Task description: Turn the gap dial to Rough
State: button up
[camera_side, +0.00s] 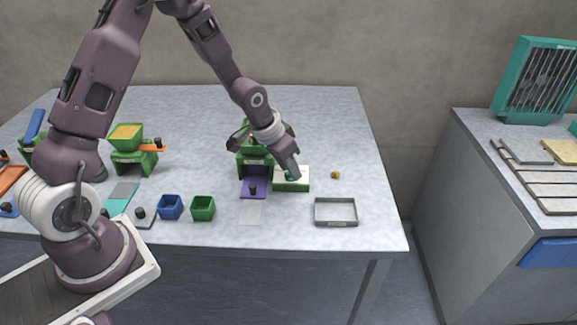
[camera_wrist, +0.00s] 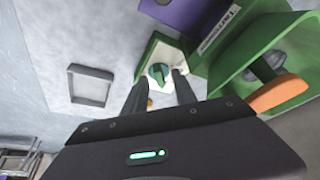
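The gap dial is a teal knob (camera_wrist: 158,74) on the cream top of a low green box (camera_side: 291,187). The box also shows in the wrist view (camera_wrist: 152,50). My gripper (camera_wrist: 160,80) is over the dial, with its two dark fingers apart and the knob showing between their tips. I cannot tell whether either finger touches it. In the side view my gripper (camera_side: 291,174) comes down onto the box top and partly hides the knob. No setting marks can be read.
A green machine (camera_side: 250,160) with a purple plate (camera_side: 254,188) and orange handle (camera_wrist: 278,94) stands close by. A grey tray (camera_side: 336,224), a small gold piece (camera_side: 335,175), a blue bin (camera_side: 170,208) and a green bin (camera_side: 203,208) are nearby.

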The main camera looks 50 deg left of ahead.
jog(key=v, duration=0.7)
jog(key=shift+r, duration=0.1)
